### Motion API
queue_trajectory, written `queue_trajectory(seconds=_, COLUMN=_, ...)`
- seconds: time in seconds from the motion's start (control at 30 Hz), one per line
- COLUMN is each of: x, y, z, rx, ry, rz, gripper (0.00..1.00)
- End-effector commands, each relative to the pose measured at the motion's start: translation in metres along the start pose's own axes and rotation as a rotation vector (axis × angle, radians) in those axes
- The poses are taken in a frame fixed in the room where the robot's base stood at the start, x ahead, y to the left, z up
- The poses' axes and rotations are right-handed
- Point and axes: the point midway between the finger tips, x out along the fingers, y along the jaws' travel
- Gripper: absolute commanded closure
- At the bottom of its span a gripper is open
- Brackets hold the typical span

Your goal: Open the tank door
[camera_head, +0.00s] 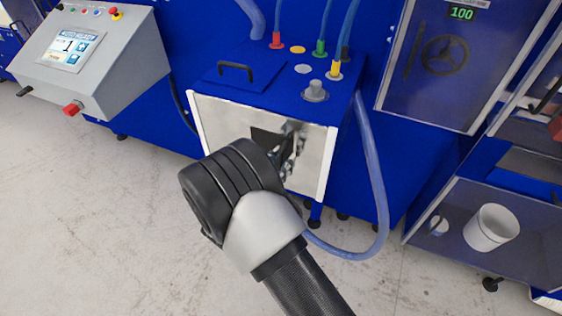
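The tank (331,116) is a blue box with a pale, shiny front panel (222,117). On its top, at the left, lies a flat blue door (262,75) with a black bar handle (236,68). The door looks flat and closed. My gripper (292,145) is in front of the tank's front panel, below and to the right of the handle and apart from it. My own wrist hides much of the gripper and the panel's lower middle. I cannot tell whether the fingers are open or shut.
A grey knob (315,92) and hose fittings with red, green and yellow collars stand on the tank top. A blue hose (374,170) loops down at the right. A grey control panel (95,55) is at left. A white bucket (491,228) sits at right. Floor at left is clear.

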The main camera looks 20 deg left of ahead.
Motion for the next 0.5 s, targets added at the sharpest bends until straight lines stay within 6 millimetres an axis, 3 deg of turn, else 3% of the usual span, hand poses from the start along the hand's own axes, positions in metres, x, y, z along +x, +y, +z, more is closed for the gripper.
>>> queue_trajectory(seconds=0.13, x=-0.0003, y=0.0001, z=0.0002, rx=0.0, ry=0.0, rz=0.0, gripper=0.71)
queue_trajectory(seconds=0.5, x=-0.0005, y=0.0001, z=0.0, rx=0.0, ry=0.0, rz=0.0, gripper=0.95)
